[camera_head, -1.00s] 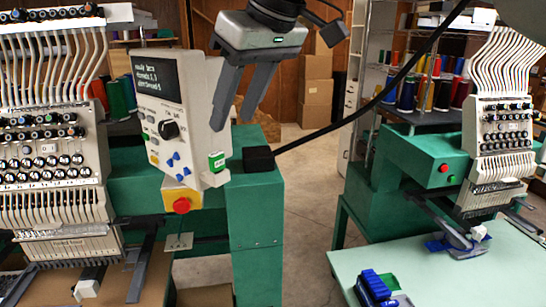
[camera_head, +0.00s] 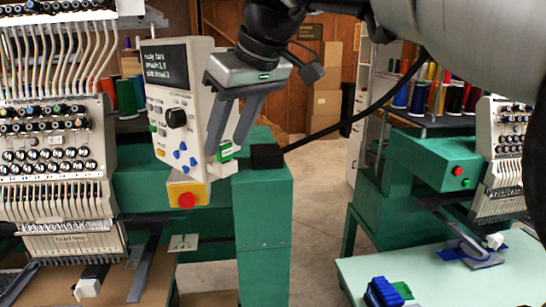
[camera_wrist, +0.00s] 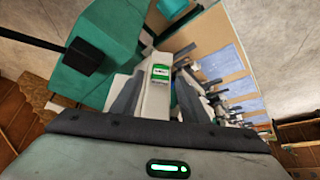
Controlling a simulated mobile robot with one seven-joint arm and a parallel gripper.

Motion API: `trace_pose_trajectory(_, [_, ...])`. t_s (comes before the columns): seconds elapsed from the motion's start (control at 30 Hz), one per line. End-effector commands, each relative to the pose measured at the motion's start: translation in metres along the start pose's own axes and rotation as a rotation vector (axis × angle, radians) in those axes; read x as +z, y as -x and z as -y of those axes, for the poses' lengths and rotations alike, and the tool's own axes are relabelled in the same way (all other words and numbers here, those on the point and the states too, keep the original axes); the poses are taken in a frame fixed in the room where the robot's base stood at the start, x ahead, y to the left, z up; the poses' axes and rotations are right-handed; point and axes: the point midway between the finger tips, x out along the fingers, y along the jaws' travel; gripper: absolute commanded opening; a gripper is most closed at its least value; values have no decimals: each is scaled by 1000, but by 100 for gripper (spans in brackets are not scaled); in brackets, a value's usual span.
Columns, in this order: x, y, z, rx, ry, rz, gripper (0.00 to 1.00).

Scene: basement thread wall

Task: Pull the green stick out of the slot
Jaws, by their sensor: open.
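The green stick (camera_head: 225,152) is a small green block with a white label. It sits in the lower right side edge of the light grey control panel (camera_head: 181,110). My gripper (camera_head: 227,143) is open and points down beside the panel's right edge, its fingertips near the stick. In the wrist view the stick (camera_wrist: 161,72) lies between the two open fingers (camera_wrist: 159,80), with the panel's pale side behind it. No contact with the stick shows, and the remaining depth is hard to tell. The slot itself is hidden behind the stick.
A red button on a yellow box (camera_head: 187,194) hangs under the panel. A green machine column (camera_head: 264,225) with a black block (camera_head: 267,156) on top stands right of the stick. Embroidery heads stand at left and right. A black cable runs right from the block.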

Motion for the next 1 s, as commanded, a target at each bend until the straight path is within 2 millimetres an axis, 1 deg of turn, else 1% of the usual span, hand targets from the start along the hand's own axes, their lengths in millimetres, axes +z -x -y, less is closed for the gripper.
trace_pose_trajectory(0.17, [0,0,0,0,0,0,41])
trace_pose_trajectory(0.2, [0,0,0,0,0,0,34])
trace_pose_trajectory(0.37, [0,0,0,0,0,0,7])
trace_pose_trajectory(0.57, [0,1,0,0,0,0,6])
trace_pose_trajectory(0.67, [-2,4,0,0,0,0,6])
trace_pose_trajectory(1.0, [-15,28,0,0,0,0,6])
